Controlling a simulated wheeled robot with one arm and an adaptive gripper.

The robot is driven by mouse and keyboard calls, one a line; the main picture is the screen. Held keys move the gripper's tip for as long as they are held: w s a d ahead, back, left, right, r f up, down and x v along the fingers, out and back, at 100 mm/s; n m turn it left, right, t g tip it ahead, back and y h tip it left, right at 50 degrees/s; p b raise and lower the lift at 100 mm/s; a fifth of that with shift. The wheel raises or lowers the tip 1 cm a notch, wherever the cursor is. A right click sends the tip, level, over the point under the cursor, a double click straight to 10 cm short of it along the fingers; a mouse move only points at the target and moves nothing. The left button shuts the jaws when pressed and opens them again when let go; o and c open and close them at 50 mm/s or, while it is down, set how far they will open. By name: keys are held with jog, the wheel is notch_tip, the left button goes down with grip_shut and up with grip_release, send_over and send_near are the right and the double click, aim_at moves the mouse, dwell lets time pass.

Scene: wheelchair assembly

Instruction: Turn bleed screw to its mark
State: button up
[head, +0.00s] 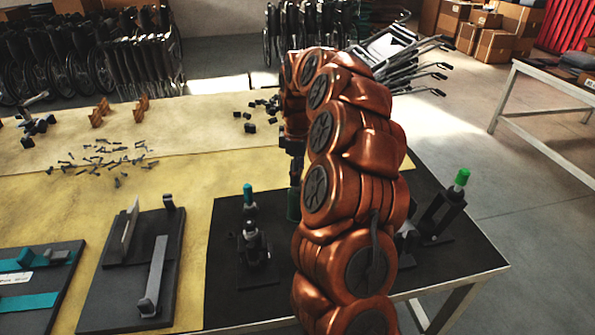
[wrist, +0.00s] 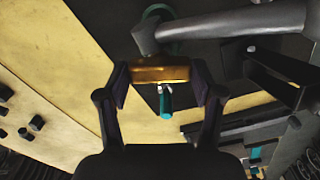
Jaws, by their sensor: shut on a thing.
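In the wrist view my gripper (wrist: 160,80) has one dark pad on each side of a brass-coloured piece (wrist: 160,73), and is shut on it. I cannot tell for certain whether this piece is the bleed screw. A small teal pin (wrist: 165,103) with a pale metal end shows just below the piece, between the fingers. A grey tube (wrist: 225,25) with a teal ring at its end runs above the piece to the upper right. In the head view my copper arm hides most of the gripper and the held piece. No mark for the screw can be made out.
A black mat (head: 225,290) bears dark stands, one with a teal top (head: 248,193) and one with a green top (head: 461,178). A grey tray (head: 105,305) with levers lies to the left. Loose bolts (head: 105,155) lie on the yellow table behind.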

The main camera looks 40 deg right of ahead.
jog(key=o, duration=1.1)
jog(key=shift+o, duration=0.2)
jog(key=shift+r, duration=0.15)
notch_tip(320, 180, up, 12)
dwell(0.4)
